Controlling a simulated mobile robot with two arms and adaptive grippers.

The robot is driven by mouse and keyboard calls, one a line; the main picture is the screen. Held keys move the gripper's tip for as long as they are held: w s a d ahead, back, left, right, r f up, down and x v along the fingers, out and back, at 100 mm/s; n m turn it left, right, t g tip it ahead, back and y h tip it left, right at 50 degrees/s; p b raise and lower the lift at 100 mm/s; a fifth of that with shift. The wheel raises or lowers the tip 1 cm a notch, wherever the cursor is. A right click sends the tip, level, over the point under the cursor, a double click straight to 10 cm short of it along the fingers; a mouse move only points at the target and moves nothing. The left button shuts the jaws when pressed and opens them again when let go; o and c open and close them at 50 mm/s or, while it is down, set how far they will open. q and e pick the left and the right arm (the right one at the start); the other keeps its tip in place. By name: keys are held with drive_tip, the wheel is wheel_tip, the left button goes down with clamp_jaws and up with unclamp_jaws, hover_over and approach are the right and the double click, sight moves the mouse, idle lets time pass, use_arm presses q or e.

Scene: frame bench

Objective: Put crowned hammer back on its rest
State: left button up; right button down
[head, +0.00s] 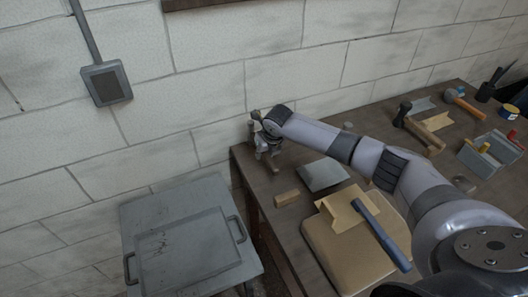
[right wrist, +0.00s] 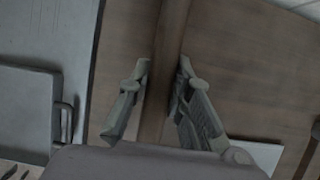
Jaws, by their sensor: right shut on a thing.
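My right gripper (head: 267,150) is over the far left corner of the bench. In the right wrist view its fingers (right wrist: 160,95) are closed on a long brown wooden handle (right wrist: 172,35). The handle runs up between them. No head of this tool shows clearly, so I cannot tell for sure that it is the crowned hammer. A dark-headed hammer-like tool (head: 405,112) and a hammer with a blue head and orange handle (head: 464,103) lie toward the back right of the bench. I cannot tell which thing is the rest. My left gripper is out of view.
A small wooden block (head: 287,198), a grey plate (head: 324,175) and a tan pad (head: 335,255) with a blue-handled tool (head: 380,232) on it are near my forearm. A grey open box (head: 480,160) is at the right. A grey cart (head: 185,230) stands left of the bench.

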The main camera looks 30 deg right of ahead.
drive_tip(key=shift+f, duration=0.25)
drive_tip(key=c, duration=1.4)
unclamp_jaws()
drive_tip(key=shift+o, duration=0.2)
drive_tip(key=v, duration=1.2)
drive_tip(key=shift+f, duration=0.1)
